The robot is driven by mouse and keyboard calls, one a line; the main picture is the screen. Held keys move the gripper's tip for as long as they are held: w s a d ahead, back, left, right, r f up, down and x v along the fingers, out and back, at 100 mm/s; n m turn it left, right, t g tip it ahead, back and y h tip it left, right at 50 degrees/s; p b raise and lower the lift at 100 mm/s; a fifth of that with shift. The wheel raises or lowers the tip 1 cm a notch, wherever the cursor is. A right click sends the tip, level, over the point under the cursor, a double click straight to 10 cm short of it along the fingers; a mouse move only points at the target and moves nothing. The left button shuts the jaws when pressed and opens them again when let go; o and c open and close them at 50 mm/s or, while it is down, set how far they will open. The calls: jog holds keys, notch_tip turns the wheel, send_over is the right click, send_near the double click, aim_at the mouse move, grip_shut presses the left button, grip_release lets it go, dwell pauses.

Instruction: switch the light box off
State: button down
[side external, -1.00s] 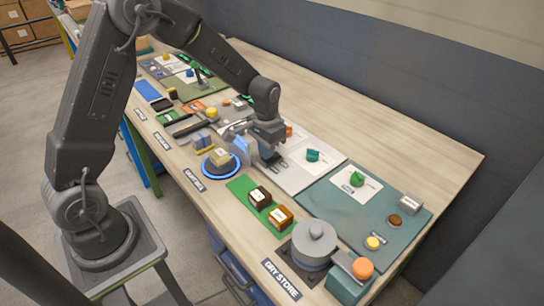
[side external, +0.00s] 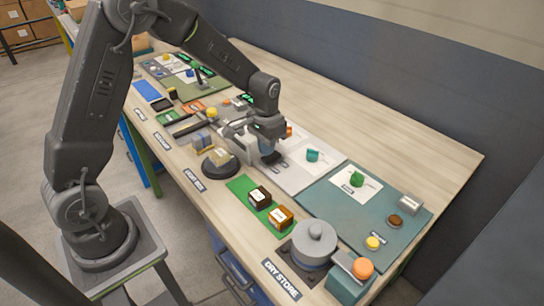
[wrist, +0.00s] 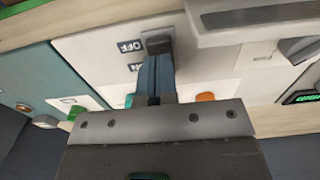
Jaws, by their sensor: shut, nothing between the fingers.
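My gripper (side external: 268,154) is shut and empty, its fingertips low over the pale panel in the middle of the bench. In the wrist view the closed blue-grey fingers (wrist: 156,76) reach the dark switch (wrist: 158,42) on that panel, beside the OFF label (wrist: 130,46). The ON label (wrist: 135,68) is nearer the gripper body. The fingers partly hide the switch, and I cannot tell whether they touch it.
A green mat (side external: 245,190) with brown and orange blocks and a lidded grey pot (side external: 315,243) stand nearer the front. A teal board (side external: 335,205) lies to the right. Grey equipment (wrist: 265,18) stands close to the fingers. The bench strip along the wall is clear.

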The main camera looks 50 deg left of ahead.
aim_at(267, 158)
jog(key=shift+r, duration=2.55)
jog(key=shift+s+r, duration=0.15)
jog(key=shift+r, duration=0.15)
jog(key=s+d+r+t, duration=0.2)
jog(key=s+r, duration=0.4)
jog(key=s, duration=0.5)
jog(key=s+d+r+t, duration=0.3)
jog(key=s+r, duration=0.4)
jog(key=s, duration=0.4)
jog(key=shift+d+r+t, duration=0.2)
jog(key=shift+d+t, duration=0.1)
jog(key=shift+d, duration=0.05)
